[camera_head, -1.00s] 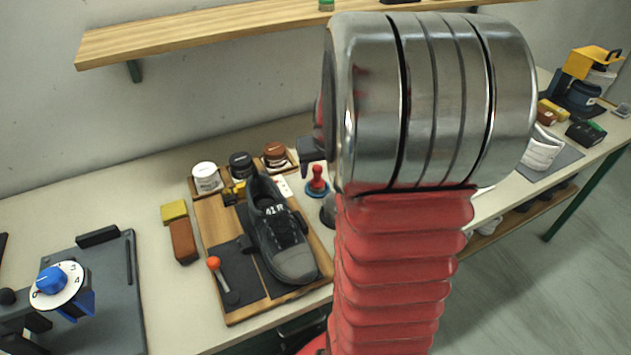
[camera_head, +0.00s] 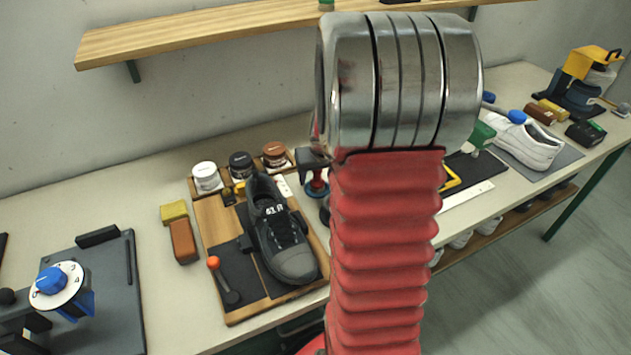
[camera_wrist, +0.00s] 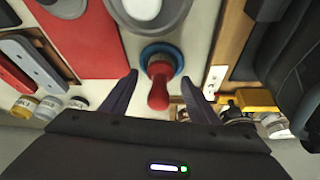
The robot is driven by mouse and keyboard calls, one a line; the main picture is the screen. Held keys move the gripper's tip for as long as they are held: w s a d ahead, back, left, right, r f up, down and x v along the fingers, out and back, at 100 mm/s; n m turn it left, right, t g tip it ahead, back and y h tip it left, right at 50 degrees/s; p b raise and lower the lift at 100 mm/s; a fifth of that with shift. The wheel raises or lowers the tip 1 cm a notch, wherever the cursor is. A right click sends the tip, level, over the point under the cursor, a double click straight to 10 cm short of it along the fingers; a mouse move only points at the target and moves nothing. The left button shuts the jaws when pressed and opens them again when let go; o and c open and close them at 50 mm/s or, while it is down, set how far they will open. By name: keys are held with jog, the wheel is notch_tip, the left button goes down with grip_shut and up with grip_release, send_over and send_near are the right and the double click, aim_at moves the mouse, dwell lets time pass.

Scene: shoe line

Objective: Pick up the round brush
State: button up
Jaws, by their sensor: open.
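A red-handled thing with a round blue base, which looks like the round brush, stands on the bench right of the black shoe (camera_head: 279,235). In the head view its blue-and-red lower part (camera_head: 316,187) shows under my gripper, and its top is hidden. In the wrist view the red handle (camera_wrist: 159,92) lies between my two dark fingertips and points toward the palm. My gripper (camera_wrist: 158,77) is open, with a gap visible on both sides of the handle. Only a grey bit of my gripper shows in the head view, beside my metal wrist.
The shoe lies on a wooden board (camera_head: 212,208) with three jars behind it. A metallic round object (camera_wrist: 143,8) stands close to the brush, and a red surface (camera_wrist: 82,40) lies left of it. A white shoe (camera_head: 530,142) is at right; a shelf (camera_head: 200,35) hangs above.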

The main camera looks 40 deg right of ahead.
dwell(0.3)
jog(key=c, duration=1.1)
jog(key=shift+r, duration=0.1)
jog(key=shift+c, duration=0.2)
notch_tip(320, 180, up, 10)
jog(key=shift+f, duration=0.1)
dwell(0.3)
